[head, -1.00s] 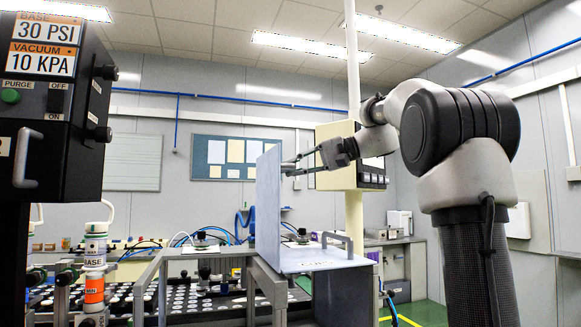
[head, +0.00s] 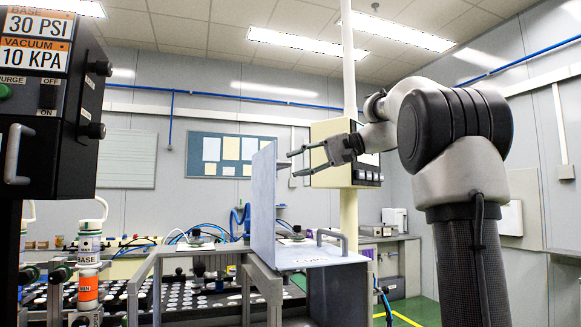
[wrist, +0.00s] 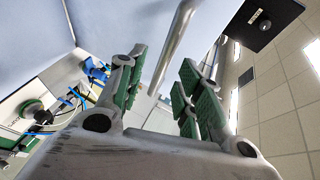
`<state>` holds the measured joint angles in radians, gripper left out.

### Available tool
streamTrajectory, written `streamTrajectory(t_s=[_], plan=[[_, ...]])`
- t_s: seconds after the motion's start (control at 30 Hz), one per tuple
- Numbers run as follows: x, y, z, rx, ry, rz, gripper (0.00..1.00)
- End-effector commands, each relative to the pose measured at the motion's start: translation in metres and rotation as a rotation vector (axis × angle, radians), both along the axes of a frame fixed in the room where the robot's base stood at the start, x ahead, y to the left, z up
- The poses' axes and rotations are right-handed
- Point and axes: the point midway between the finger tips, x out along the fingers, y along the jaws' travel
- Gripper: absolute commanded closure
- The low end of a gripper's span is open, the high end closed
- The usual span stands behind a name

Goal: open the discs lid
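A grey panel (head: 264,205) stands upright above a metal frame in the head view; it looks like a raised lid, but I read no label on it. Its surface fills the upper left of the wrist view (wrist: 30,30). My gripper (head: 291,163) is to its right, fingers pointing at it. The green-padded fingers (wrist: 160,85) are apart and hold nothing. A metal handle bar (wrist: 172,45) shows beyond and between the fingertips; I cannot tell whether it touches them. The far ends of the fingers are close to the panel.
A flat grey lid (head: 318,258) with a handle (head: 332,239) and partly readable lettering lies right of the upright panel. A black rack (head: 195,298) of several round parts is at lower left. A black control box (head: 50,100) stands at far left.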

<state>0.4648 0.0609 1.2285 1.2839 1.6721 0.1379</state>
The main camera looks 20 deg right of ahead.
Motion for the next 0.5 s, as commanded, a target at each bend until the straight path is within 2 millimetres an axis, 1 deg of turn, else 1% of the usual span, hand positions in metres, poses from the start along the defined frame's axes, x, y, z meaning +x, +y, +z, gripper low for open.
streamTrajectory(t_s=[0.03,0.2,0.33,0.5], plan=[[-0.004,-0.012,0.003,-0.001,-0.001,-0.006,0.65],[-0.02,-0.046,0.015,-0.001,0.0,-0.005,0.65],[-0.03,-0.065,0.021,0.0,0.001,-0.003,0.65],[-0.037,-0.078,0.026,-0.001,0.001,0.0,0.65]])
